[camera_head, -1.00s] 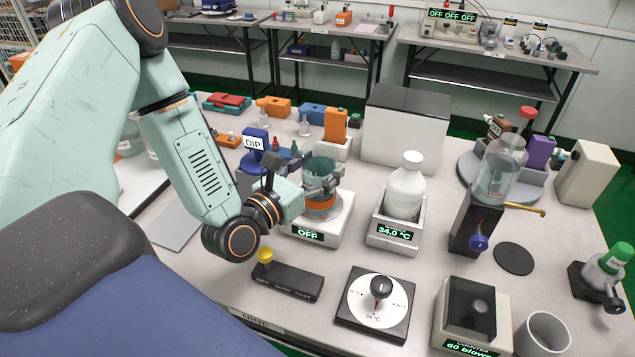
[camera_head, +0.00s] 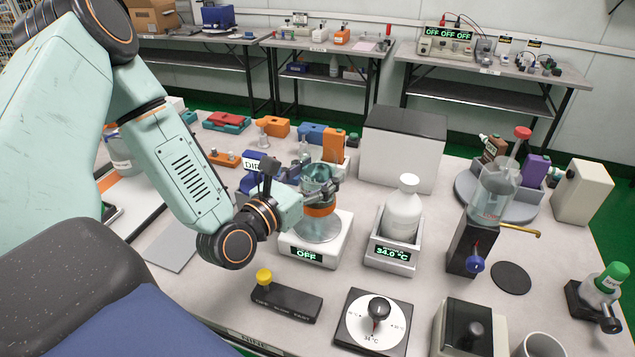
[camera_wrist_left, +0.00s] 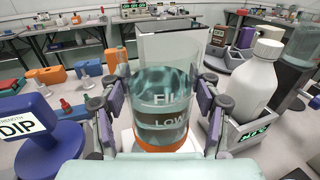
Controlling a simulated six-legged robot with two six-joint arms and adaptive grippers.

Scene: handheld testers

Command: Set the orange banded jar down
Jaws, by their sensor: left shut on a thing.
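The orange banded jar (camera_head: 318,180) is clear glass with bluish-green contents and an orange band low on its side. My left gripper (camera_head: 318,190) is shut around the jar, with a finger on each side. The jar is above the round plate of a white device (camera_head: 306,252) whose display reads OFF. A gap seems to show between the jar and the plate. My right gripper is not in view.
A white bottle (camera_head: 403,208) stands in a holder reading 34.0 °C, right of the device. A blue DIP stand (camera_wrist_left: 50,140) is close on the left. A black box with a yellow knob (camera_head: 286,300) and a dial (camera_head: 376,318) are in front. A white panel box (camera_head: 402,150) is behind.

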